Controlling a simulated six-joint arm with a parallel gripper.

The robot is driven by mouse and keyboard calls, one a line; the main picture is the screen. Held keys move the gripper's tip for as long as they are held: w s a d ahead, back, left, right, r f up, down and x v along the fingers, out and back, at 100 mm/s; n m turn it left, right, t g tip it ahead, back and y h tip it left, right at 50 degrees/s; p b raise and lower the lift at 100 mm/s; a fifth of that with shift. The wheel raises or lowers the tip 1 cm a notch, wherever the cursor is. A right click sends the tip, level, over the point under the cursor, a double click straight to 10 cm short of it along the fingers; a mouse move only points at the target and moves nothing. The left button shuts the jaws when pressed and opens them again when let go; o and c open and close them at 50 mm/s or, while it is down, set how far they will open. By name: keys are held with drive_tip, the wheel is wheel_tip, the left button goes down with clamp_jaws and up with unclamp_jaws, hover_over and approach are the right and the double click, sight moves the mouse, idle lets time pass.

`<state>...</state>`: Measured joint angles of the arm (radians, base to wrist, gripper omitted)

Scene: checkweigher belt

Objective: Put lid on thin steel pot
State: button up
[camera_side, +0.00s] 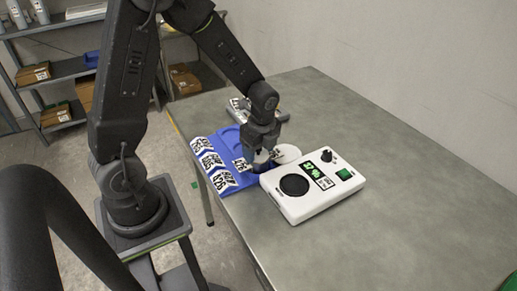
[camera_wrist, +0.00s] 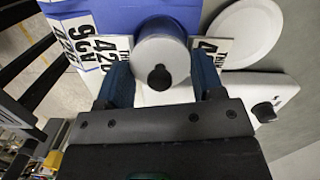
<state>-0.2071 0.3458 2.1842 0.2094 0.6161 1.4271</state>
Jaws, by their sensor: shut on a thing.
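A round silver lid (camera_wrist: 177,62) with a black knob (camera_wrist: 160,78) lies between the two fingers of my gripper (camera_wrist: 163,84) in the wrist view. My gripper is shut on it. In the side view my gripper (camera_side: 262,152) points down at the blue tray's right edge, beside the white scale, with a bit of silver showing at its fingers. I cannot tell the thin steel pot apart under or behind the lid, nor whether the lid rests on anything.
A blue tray (camera_side: 229,160) with several printed labels lies at the table's left edge. The white scale (camera_side: 292,209) has a black round pad and a lit green display. A white disc (camera_side: 286,153) lies behind it. The grey table (camera_side: 420,170) is clear on the right.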

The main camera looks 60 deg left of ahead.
idle(0.3)
drive_tip(key=o, duration=1)
drive_tip(key=shift+c, duration=0.2)
drive_tip(key=shift+o, duration=0.8)
drive_tip(key=shift+r, duration=0.15)
drive_tip(key=shift+r, duration=3.35)
clamp_jaws()
drive_tip(key=shift+f, duration=0.3)
